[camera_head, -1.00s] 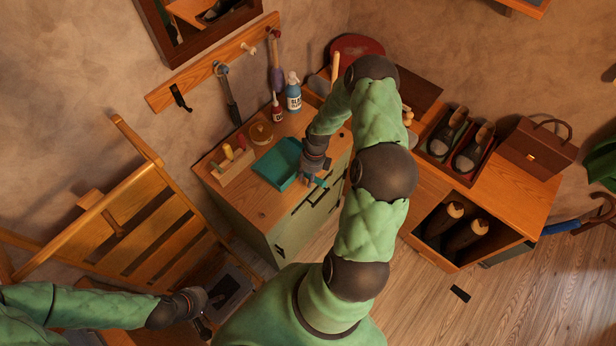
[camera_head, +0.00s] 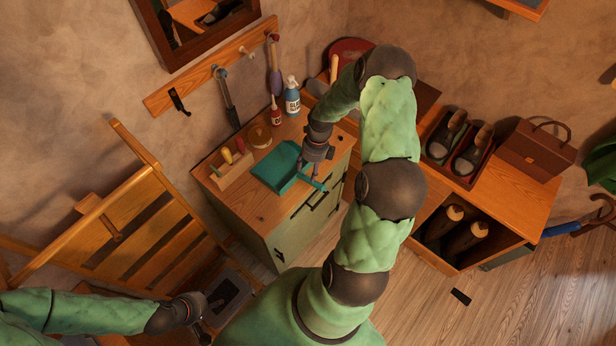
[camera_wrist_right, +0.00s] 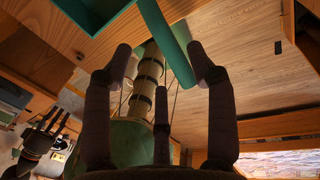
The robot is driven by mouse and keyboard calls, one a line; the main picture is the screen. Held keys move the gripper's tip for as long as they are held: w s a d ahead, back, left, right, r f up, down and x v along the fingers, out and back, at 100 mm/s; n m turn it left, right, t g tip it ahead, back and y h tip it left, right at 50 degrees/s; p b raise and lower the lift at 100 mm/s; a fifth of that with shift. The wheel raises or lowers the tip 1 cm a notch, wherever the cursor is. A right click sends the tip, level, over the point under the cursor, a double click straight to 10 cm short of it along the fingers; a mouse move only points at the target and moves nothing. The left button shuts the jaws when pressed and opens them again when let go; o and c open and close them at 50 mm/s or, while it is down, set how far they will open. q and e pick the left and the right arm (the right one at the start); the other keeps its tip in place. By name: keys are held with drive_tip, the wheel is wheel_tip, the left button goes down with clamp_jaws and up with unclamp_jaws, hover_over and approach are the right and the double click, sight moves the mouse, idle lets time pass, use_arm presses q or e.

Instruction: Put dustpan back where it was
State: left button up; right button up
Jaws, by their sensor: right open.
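The teal dustpan (camera_head: 276,166) lies on top of the green cabinet with the wooden top (camera_head: 258,205). Its handle (camera_head: 312,184) points right, over the cabinet's front edge. My right gripper (camera_head: 319,172) is just above the handle in the head view. In the right wrist view, the handle (camera_wrist_right: 168,42) passes between the open fingers of my right gripper (camera_wrist_right: 160,62), with gaps visible beside it. My left gripper (camera_head: 202,322) is low at the left, away from the dustpan; its fingers look spread and empty in the right wrist view (camera_wrist_right: 45,125).
A wall rail (camera_head: 212,68) holds a hanging brush and tools behind the cabinet. A small block holder (camera_head: 232,168), a round tin (camera_head: 259,136) and bottles (camera_head: 292,100) stand near the dustpan. A wooden chair (camera_head: 130,215) is at left, a shoe bench (camera_head: 500,205) at right.

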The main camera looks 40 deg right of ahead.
drive_tip(key=shift+r, duration=2.35)
drive_tip(key=a+f+n, duration=0.3)
drive_tip(key=a+n, duration=0.2)
drive_tip(key=a, duration=0.1)
drive_tip(key=a+f+n+y, duration=0.1)
drive_tip(key=a+f+n, duration=0.1)
drive_tip(key=a+n, duration=0.4)
drive_tip(key=a+f+n, duration=0.3)
drive_tip(key=a+n, duration=0.2)
drive_tip(key=a, duration=0.1)
drive_tip(key=shift+f+n+t, duration=0.3)
drive_tip(key=shift+f, duration=0.05)
drive_tip(key=s+a+n, duration=0.1)
drive_tip(key=a+n, duration=0.1)
drive_tip(key=s+a+f+n, duration=0.1)
drive_tip(key=a+n, duration=0.1)
drive_tip(key=s+a+f+n, duration=0.1)
drive_tip(key=a+n, duration=0.2)
drive_tip(key=shift+y, duration=0.4)
drive_tip(key=s+a+f+n, duration=0.1)
drive_tip(key=s+a+n, duration=0.4)
drive_tip(key=n, duration=0.4)
drive_tip(key=shift+s+a+f+n, duration=0.2)
drive_tip(key=shift+s+a+n, duration=0.2)
drive_tip(key=shift+a, duration=0.35)
